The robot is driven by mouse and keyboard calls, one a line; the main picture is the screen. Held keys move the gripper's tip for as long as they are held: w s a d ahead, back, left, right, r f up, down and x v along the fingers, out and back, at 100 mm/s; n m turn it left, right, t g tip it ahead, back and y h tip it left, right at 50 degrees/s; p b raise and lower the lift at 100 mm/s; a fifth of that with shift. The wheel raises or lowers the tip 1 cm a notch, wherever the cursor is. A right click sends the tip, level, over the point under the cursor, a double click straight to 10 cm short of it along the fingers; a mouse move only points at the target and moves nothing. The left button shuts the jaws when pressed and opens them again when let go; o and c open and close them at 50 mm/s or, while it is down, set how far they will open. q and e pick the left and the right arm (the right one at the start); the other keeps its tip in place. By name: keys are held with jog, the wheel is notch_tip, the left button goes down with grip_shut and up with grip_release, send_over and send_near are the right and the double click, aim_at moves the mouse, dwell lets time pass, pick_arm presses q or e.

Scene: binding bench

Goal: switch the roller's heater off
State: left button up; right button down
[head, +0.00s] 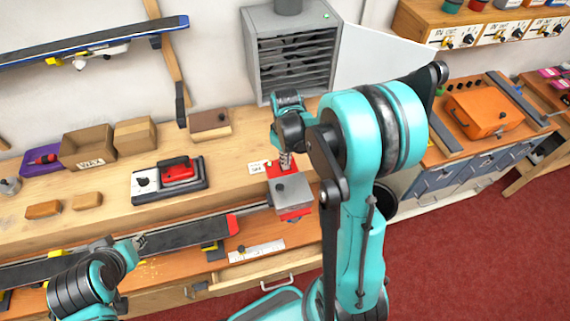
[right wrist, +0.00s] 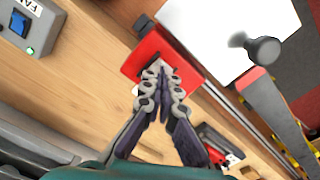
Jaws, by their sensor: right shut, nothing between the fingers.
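The roller, a grey block with a dark knob (head: 294,192) and a red part at its back, stands at the front edge of the bench shelf. In the right wrist view its red plate (right wrist: 190,67) has a dark slot or switch partly hidden by my fingers. My right gripper (head: 285,163) is shut and empty, pointing down over this plate; its fingertips show in the right wrist view (right wrist: 158,70) at the slot. I cannot tell whether they touch, nor the switch's position. My left arm's end (head: 130,247) is low at the left; its fingers are not clear.
A grey fan box (head: 293,60) stands behind; its blue switch (right wrist: 18,24) and green light show in the right wrist view. A long dark ski (head: 185,236) lies in front, red-tipped near the roller.

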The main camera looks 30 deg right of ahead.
jog(key=shift+f+b, duration=0.4)
jog(key=shift+f, duration=0.1)
jog(key=shift+r, duration=0.15)
jog(key=shift+r+p, duration=2.4)
jog(key=shift+r, duration=1.05)
jog(key=shift+f, duration=0.1)
